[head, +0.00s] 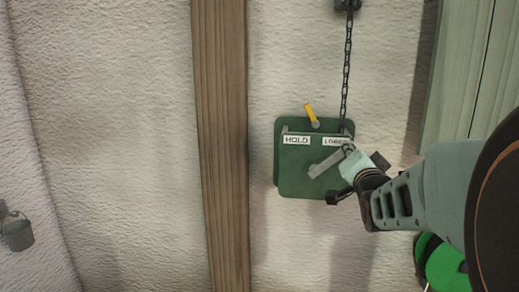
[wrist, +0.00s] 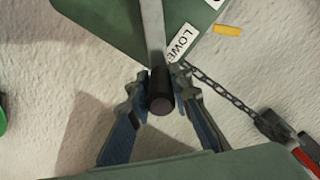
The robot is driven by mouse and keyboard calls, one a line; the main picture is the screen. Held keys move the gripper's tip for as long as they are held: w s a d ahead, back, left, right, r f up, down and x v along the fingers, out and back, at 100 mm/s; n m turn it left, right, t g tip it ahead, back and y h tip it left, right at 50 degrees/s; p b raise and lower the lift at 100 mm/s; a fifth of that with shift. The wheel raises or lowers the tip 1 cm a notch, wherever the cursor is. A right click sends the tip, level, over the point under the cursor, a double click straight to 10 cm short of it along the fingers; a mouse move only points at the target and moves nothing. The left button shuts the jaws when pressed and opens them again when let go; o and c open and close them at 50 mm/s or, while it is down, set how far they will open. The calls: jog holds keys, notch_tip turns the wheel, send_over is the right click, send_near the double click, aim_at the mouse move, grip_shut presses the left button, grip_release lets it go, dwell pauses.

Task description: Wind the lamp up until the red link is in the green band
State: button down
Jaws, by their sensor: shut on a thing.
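A green winch plate (head: 300,182) is on the wall with white HOLD (head: 297,140) and LOWER (head: 336,142) labels. A yellow lever (head: 310,112) at its top leans up and left, towards the HOLD side. A grey crank arm (head: 325,165) slants across the plate. In the wrist view, my gripper (wrist: 160,84) is shut on the dark crank handle (wrist: 160,103), one finger on each side. A dark chain (head: 347,65) rises from the plate's right side.
A wooden post (head: 222,150) runs up left of the plate. Pale green boards (head: 470,75) stand at right. A bright green rounded thing (head: 445,265) is at lower right, partly behind my arm. A small grey bucket-like thing (head: 18,235) hangs at far left.

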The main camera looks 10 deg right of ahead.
jog(key=shift+s+d+f, duration=0.1)
jog(key=shift+d+f, duration=0.1)
jog(key=shift+f, duration=0.05)
jog(key=c, duration=1.7)
grip_release()
jog(key=shift+c, duration=0.2)
jog(key=shift+r, duration=0.1)
